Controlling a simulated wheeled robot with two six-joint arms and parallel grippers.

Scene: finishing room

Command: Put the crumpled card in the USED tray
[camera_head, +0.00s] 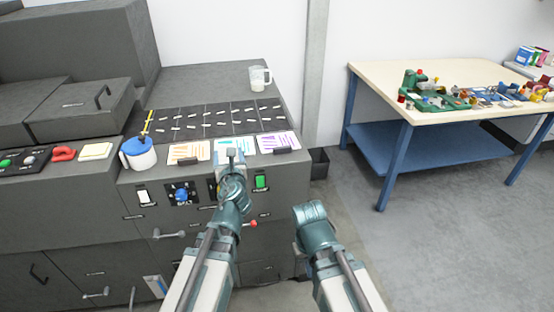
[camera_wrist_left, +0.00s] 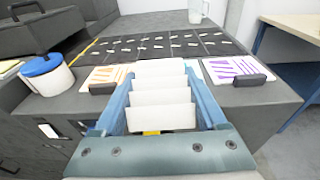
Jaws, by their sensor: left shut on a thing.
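The crumpled card (camera_wrist_left: 160,117) is white and folded in zigzag pleats. In the left wrist view it sits between the two blue fingers of my left gripper (camera_wrist_left: 158,78), which is shut on it. In the head view my left gripper (camera_head: 232,160) is over the front of the dark counter, at the middle one of three printed cards. My right gripper (camera_head: 311,213) hangs empty-looking in front of the counter, to the right; its fingers are hidden, so its opening cannot be told. I cannot make out a tray marked USED in either view.
Printed cards with dark clips, orange (camera_head: 187,153) and purple (camera_head: 278,142), lie along the counter's (camera_head: 200,82) front edge. A blue-lidded white pot (camera_head: 138,154) stands left, a clear jug (camera_head: 259,78) at the back. A cluttered table (camera_head: 385,82) stands right, with open floor before it.

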